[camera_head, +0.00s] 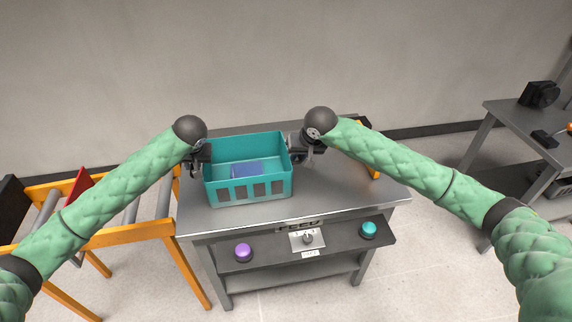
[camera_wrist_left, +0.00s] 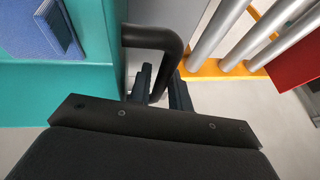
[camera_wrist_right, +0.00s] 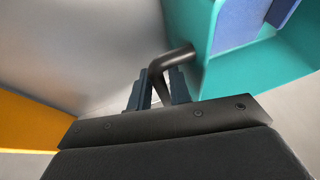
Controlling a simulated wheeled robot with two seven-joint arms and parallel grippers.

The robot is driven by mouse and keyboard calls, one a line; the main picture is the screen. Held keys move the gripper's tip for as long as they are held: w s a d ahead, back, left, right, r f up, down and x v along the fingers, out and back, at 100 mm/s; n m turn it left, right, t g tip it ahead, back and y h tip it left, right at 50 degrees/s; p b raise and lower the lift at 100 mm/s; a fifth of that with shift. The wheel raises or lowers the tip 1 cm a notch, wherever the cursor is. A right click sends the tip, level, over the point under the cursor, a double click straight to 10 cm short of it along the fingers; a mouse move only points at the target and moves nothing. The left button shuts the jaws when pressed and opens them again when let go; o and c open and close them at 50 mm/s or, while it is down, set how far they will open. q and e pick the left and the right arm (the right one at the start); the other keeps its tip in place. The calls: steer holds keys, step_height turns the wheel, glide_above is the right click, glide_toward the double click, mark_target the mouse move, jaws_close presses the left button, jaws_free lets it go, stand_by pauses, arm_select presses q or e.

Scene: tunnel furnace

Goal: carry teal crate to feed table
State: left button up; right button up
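The teal crate (camera_head: 222,193) is upright over the left part of the grey feed table (camera_head: 340,196); I cannot tell whether its base touches the top. A blue block (camera_head: 246,169) is inside it. My left gripper (camera_head: 196,160) is at the crate's left side, its fingers around a dark handle (camera_wrist_left: 150,36) and apparently shut on it. My right gripper (camera_head: 296,146) is at the right side, its fingers around the other handle (camera_wrist_right: 176,56), also apparently shut. The fingertips are partly hidden in the wrist views.
An orange roller conveyor (camera_head: 120,236) with a red piece (camera_head: 82,184) stands at the left. The feed table's front panel has a purple button (camera_head: 243,252), a switch (camera_head: 308,238) and a teal button (camera_head: 368,229). Another table (camera_head: 512,116) stands at the right. The feed table's right part is mostly clear.

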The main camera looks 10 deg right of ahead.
arm_select(q)
steer(key=shift+o, duration=1.1)
arm_select(e)
steer(key=shift+o, duration=1.1)
arm_select(q)
steer(key=shift+r, duration=0.1)
arm_select(e)
steer(key=shift+r, duration=0.1)
arm_select(q)
steer(key=shift+r, duration=0.1)
arm_select(e)
steer(key=shift+r, duration=0.1)
